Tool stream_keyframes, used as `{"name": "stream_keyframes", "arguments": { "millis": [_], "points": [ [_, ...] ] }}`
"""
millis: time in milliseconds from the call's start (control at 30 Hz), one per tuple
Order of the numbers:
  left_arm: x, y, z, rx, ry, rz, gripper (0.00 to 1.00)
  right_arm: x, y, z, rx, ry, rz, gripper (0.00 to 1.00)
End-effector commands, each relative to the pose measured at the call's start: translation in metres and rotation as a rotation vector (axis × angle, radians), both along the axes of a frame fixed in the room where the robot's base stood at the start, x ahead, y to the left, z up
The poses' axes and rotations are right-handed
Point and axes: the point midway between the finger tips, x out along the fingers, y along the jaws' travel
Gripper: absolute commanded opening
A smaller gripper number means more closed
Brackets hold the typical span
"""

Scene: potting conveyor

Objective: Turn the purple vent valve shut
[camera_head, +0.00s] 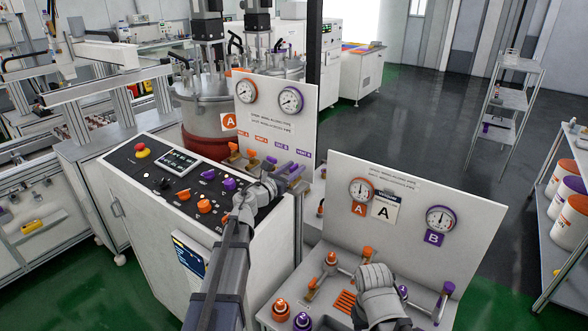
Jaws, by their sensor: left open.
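The upright panel on the left console carries a row of small valves below its gauges. Two purple labels sit at its right end, with VENT B (304,154) the last one. A purple valve (270,161) shows below the labels. The rightmost purple vent valve, under its label, is partly covered by my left gripper (283,181). That gripper is open and reaches over the console to this valve; whether it touches the handle I cannot tell. My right gripper (376,277) is over the right-hand bench, its fingers hidden or unclear.
Purple knobs (229,184) and orange knobs (204,206) stand on the console near my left arm, with a red stop button (141,150). The right bench's upright panel (400,235) has two gauges. Green and grey floor is open behind.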

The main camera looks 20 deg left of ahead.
Motion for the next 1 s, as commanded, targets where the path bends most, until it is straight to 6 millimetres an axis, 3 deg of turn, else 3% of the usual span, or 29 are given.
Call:
{"name": "stream_keyframes", "arguments": {
  "millis": [267,667,1000],
  "points": [
    [0.0039,-0.0015,0.0,0.0,0.0,0.001,0.44,0.0,0.0,0.0,0.0,0.0,0.0,0.5],
    [0.0038,-0.0014,0.0,0.0,0.0,0.001,0.01,0.0,0.0,0.0,0.0,0.0,0.0,0.5],
    [0.0036,-0.0014,0.0,0.0,0.0,0.001,0.0,0.0,0.0,0.0,0.0,0.0,0.0,0.5]
  ]
}}
